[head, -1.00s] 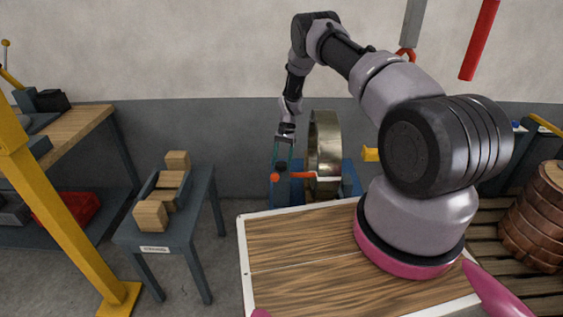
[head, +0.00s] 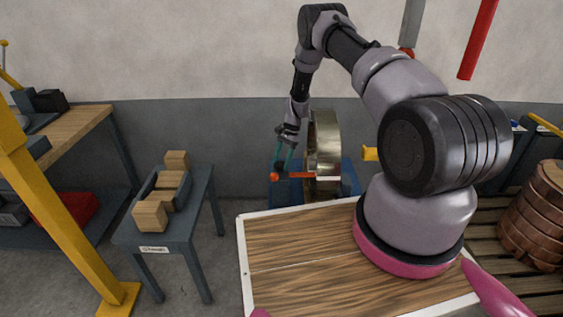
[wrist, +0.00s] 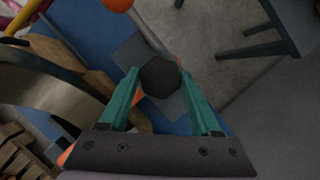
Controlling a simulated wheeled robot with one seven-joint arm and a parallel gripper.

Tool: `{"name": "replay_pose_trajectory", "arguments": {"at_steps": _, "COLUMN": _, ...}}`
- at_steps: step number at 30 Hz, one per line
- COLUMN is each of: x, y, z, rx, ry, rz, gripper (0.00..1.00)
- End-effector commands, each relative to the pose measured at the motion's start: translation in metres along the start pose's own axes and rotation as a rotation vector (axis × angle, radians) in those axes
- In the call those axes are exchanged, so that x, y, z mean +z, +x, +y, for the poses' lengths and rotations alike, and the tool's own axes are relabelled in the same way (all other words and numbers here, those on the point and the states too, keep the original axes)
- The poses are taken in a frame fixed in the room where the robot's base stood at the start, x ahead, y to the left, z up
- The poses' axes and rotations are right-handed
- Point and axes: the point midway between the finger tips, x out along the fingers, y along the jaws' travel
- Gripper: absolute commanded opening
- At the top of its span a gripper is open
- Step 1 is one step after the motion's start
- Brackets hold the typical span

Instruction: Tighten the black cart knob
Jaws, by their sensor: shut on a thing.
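The black knob (wrist: 160,77) is a dark, many-sided cap in the middle of the wrist view. My gripper (wrist: 159,80) has its two green fingers on either side of the knob, shut on it. In the head view my gripper (head: 284,156) points down at the left side of the blue cart (head: 347,180), beside a large brassy ring (head: 326,140). The knob is mostly hidden by the fingers there.
An orange ball (head: 274,177) ends an orange bar just below my gripper; the ball also shows in the wrist view (wrist: 117,4). A small grey table (head: 190,217) with wooden blocks stands to the left. Open floor lies between it and the cart.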

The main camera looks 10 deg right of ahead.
Motion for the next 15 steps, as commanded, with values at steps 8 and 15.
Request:
{"name": "replay_pose_trajectory", "arguments": {"at_steps": 8, "x": -0.0003, "y": -0.0003, "z": -0.0001, "rx": -0.001, "ry": 0.002, "rz": 0.000, "gripper": 0.91}}
{"name": "replay_pose_trajectory", "arguments": {"at_steps": 15, "x": -0.0001, "y": -0.0001, "z": 0.0001, "rx": 0.000, "ry": 0.001, "rz": 0.000, "gripper": 0.94}}
